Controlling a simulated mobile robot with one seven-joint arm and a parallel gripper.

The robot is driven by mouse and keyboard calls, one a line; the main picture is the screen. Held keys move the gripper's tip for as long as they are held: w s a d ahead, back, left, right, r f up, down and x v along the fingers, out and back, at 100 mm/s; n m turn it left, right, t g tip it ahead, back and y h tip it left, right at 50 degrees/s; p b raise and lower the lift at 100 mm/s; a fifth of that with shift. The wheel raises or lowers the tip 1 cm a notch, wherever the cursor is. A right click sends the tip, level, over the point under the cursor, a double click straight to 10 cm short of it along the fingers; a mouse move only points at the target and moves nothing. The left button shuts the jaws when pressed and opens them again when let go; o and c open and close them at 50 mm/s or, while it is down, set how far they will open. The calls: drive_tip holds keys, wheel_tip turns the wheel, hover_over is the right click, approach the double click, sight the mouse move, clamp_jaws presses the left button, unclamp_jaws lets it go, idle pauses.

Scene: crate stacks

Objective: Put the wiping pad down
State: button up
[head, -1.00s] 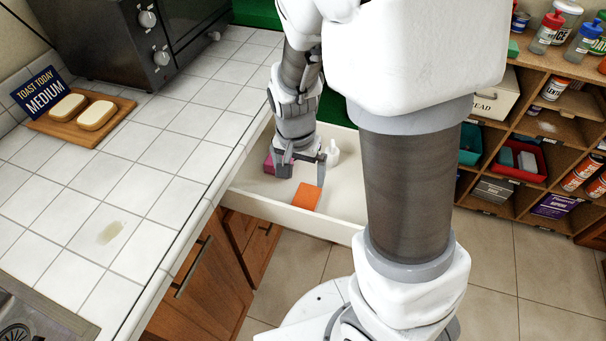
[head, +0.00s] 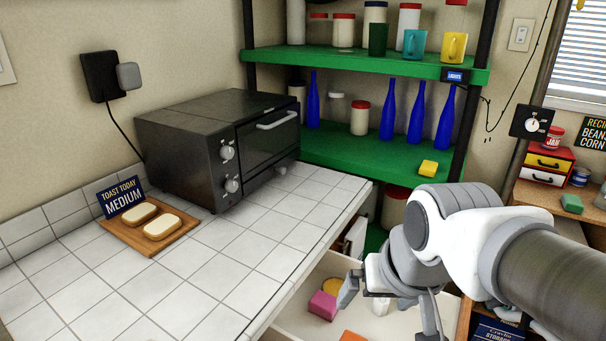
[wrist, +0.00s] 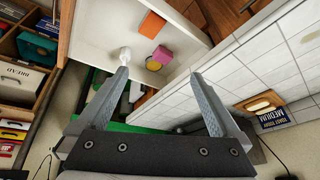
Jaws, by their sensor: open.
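An orange pad (wrist: 152,24) lies in the open pale drawer (wrist: 98,22), clear of my gripper; only its top edge shows in the head view (head: 352,337). A pink block (head: 322,305) and a yellow round-edged piece (head: 332,286) lie together in the same drawer. The frames do not mark which is the wiping pad; the orange one looks most like it. My gripper (head: 390,305) is open and empty, raised above the drawer. Its two fingers stand wide apart in the wrist view (wrist: 160,78), with nothing between them.
A white bottle (wrist: 125,55) stands in the drawer. The tiled counter (head: 240,250) on the left is mostly clear, with bread on a wooden board (head: 160,238) and a black toaster oven (head: 190,150). A green shelf (head: 340,155) with blue bottles stands behind.

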drive_tip(key=s+r, duration=0.1)
drive_tip(key=s+r+n, duration=0.1)
drive_tip(key=s, duration=0.1)
drive_tip(key=shift+d+t+h, duration=0.2)
drive_tip(key=shift+t+h, duration=0.1)
drive_tip(key=shift+t, duration=0.1)
drive_tip(key=shift+r, duration=0.1)
wheel_tip(320, 180, up, 7)
drive_tip(key=p, duration=0.7)
idle(0.4)
drive_tip(key=m+g+h+b, duration=0.1)
drive_tip(key=m+g+b, duration=0.3)
drive_tip(key=m+b, duration=0.5)
approach(351, 338)
drive_tip(key=f+n+b, duration=0.1)
drive_tip(key=f+b, duration=0.1)
drive_tip(key=b, duration=0.1)
drive_tip(key=s+f+n+b, duration=0.1)
drive_tip(key=f+b, duration=0.2)
drive_tip(key=shift+s+a+f, duration=0.1)
drive_tip(key=shift+s, duration=0.1)
drive_tip(key=shift+w+f+b, duration=0.1)
drive_tip(key=shift+f+b, duration=0.45)
drive_tip(key=shift+f, duration=0.75)
drive_tip(key=shift+w+f+b, duration=0.15)
drive_tip(key=shift+f+b, duration=0.35)
drive_tip(key=shift+f, duration=0.8)
